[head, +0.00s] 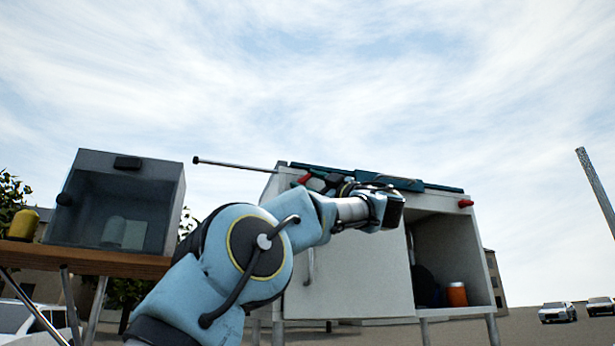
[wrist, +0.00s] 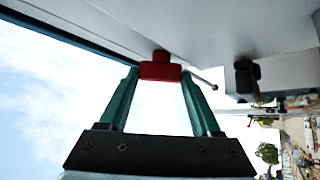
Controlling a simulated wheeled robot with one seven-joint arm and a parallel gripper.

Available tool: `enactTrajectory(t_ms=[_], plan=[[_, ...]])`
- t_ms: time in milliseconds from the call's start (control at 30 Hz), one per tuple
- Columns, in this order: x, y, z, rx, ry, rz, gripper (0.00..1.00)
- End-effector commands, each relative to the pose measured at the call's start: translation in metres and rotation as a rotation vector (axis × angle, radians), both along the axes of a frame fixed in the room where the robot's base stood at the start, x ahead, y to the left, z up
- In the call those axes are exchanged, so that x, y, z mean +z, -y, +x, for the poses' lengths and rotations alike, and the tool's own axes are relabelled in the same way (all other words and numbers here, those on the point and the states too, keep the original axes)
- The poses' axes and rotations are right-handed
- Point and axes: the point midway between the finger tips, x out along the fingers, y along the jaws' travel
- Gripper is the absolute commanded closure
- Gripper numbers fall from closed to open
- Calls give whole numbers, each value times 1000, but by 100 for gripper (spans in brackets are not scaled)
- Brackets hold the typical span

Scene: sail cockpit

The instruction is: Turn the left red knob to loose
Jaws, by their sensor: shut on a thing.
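The left red knob (wrist: 161,70) sticks out from a pale grey surface in the wrist view. My gripper (wrist: 160,76) has its two teal fingers on either side of it, their tips against its ends. The gripper is shut on the knob. In the head view the knob (head: 304,179) is a small red spot at the upper left of the white cabinet (head: 360,275), partly hidden by my gripper and wrist. The knob's turn angle cannot be read in the head view. Another red knob (head: 465,203) sits at the cabinet's upper right corner.
A thin rod (head: 235,165) sticks out left of the cabinet top. A long teal piece (head: 425,186) lies along the top. An orange container (head: 457,294) stands in the open right compartment. A dark clear-fronted box (head: 85,205) and yellow object (head: 23,224) stand on a wooden table (head: 100,262).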

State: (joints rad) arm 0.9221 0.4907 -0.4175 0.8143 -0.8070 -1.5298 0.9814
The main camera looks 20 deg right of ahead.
Motion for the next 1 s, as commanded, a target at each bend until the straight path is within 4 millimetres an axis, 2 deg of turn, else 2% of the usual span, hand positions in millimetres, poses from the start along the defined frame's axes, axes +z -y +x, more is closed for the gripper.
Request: enactTrajectory(t_ms=[633, 667, 900, 1000], plan=[[1, 0, 0, -1, -6, -53, 91], [1, 0, 0, -1, -6, -53, 32], [1, 0, 0, -1, -6, -53, 5], [0, 0, 0, 0, -6, -52, 5]])
